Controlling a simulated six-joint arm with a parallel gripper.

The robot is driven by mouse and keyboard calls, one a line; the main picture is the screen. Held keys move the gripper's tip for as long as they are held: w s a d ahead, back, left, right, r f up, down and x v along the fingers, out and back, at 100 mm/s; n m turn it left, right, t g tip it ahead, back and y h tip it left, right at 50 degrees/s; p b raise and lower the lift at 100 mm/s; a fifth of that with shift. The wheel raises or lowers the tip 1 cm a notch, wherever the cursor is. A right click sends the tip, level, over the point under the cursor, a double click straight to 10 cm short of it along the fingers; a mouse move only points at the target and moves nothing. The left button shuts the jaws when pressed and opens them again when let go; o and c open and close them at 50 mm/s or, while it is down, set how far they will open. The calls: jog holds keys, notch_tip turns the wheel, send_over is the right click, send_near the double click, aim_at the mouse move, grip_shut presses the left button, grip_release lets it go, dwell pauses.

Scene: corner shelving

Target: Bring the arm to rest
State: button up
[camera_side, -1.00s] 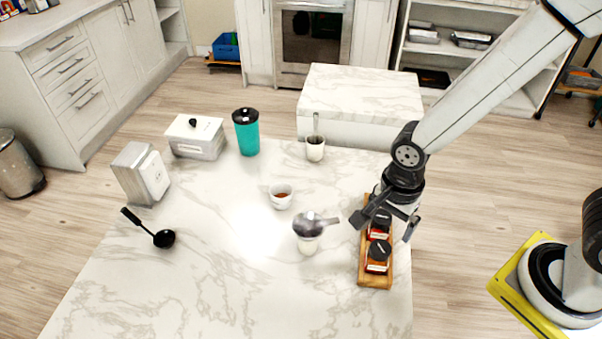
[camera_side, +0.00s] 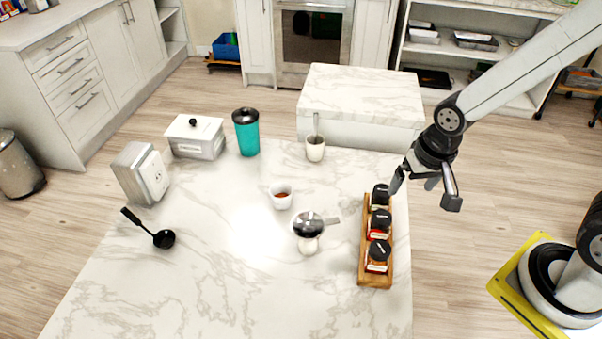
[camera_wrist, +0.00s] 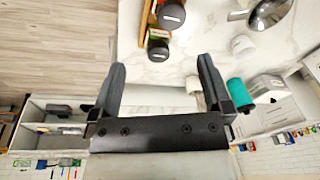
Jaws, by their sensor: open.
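My gripper (camera_side: 424,192) is open and empty, in the air near the table's right edge, just right of the spice rack. In the wrist view its two fingers (camera_wrist: 161,65) are spread apart with nothing between them. The wooden spice rack (camera_side: 376,282) stands on the marble table (camera_side: 190,280) with three dark-lidded jars in a row. The far jar (camera_side: 380,197) is nearest to my gripper and stands apart from it. Two of the jars show at the top of the wrist view, the lower one (camera_wrist: 158,47) near the gap between the fingers.
A metal scoop (camera_side: 309,224) lies across a white cup (camera_side: 308,246). A small bowl (camera_side: 281,197), a teal tumbler (camera_side: 247,135), a utensil cup (camera_side: 315,150), a lidded box (camera_side: 196,140), a napkin holder (camera_side: 142,173) and a black ladle (camera_side: 163,238) stand or lie on the table.

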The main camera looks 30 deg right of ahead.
jog(key=d+n, duration=0.1)
jog(key=n, duration=0.1)
jog(key=d+r+n, duration=0.1)
jog(key=d+n, duration=0.1)
jog(key=shift+r+n+t, duration=0.15)
jog(key=shift+n+t, duration=0.15)
jog(key=shift+t, duration=0.1)
dwell(0.9)
